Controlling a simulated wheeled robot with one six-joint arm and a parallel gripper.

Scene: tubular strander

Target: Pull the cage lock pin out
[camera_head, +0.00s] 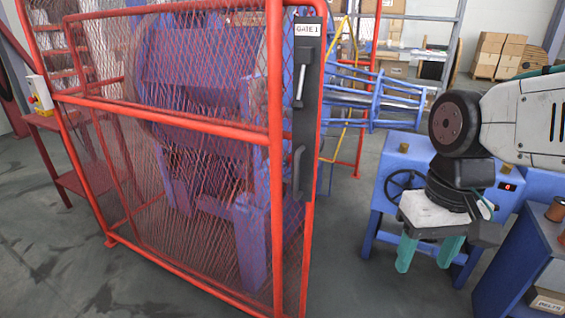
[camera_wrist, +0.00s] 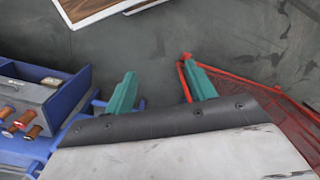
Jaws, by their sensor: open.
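My gripper (camera_head: 428,252) hangs at the right in the head view, green fingers pointing down, in front of a blue machine. It is open and empty; in the wrist view its fingers (camera_wrist: 158,78) are apart over bare floor. The cage lock pin cannot be made out for certain in either view. The blue strander (camera_head: 190,75) stands behind a red mesh gate (camera_head: 277,150), which partly hides it. The gate's dark plate (camera_head: 305,130) carries a "GATE 1" label, a light-coloured lever (camera_head: 300,86) and a dark handle (camera_head: 298,172). My gripper is well to the right of the gate.
A blue machine with a handwheel (camera_head: 404,186) stands behind my gripper. A blue bench (camera_head: 515,250) is at the right edge. In the wrist view, several spools (camera_wrist: 22,121) lie at left and red mesh (camera_wrist: 275,110) is at right. Grey floor is clear before the gate's right side.

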